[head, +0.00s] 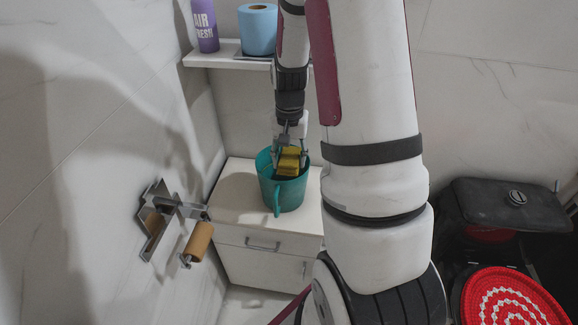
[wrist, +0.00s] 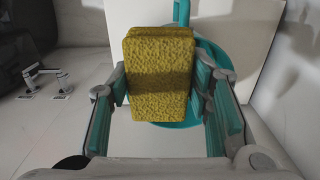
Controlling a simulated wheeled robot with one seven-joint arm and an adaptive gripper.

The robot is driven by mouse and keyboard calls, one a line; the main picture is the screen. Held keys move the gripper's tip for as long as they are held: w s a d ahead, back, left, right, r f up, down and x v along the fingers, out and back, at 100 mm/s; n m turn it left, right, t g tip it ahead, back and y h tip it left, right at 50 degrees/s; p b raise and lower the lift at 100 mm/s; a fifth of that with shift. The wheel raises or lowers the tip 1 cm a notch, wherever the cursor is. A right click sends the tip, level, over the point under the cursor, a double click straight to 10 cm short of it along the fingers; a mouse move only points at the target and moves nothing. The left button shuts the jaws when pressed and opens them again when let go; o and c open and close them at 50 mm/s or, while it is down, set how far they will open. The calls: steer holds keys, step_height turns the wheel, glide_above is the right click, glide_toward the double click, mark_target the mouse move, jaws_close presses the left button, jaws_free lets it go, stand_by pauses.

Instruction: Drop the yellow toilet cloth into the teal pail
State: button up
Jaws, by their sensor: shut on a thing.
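The yellow toilet cloth (head: 290,160) looks like a thick folded block; it also fills the middle of the wrist view (wrist: 160,72). My gripper (head: 290,153) is shut on it, one finger on each side, and points down. The teal pail (head: 288,194) stands on the white cabinet below my gripper, its handle hanging at the front. In the head view the cloth appears at the pail's mouth. In the wrist view the pail (wrist: 216,52) lies behind the cloth, which hides much of its opening. I cannot tell exactly how far the cloth is inside the rim.
The white cabinet (head: 240,210) has free top surface left of the pail. A shelf (head: 226,50) above holds a purple air freshener (head: 205,25) and a blue roll (head: 257,28). A paper holder with a brown roll (head: 198,241) juts from the left wall. A black toilet (head: 510,205) stands right.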

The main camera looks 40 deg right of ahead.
steer(key=shift+f, duration=1.75)
steer(key=shift+f+b, duration=0.35)
steer(key=shift+f, duration=0.05)
steer(key=shift+f, duration=0.15)
steer(key=o, duration=1)
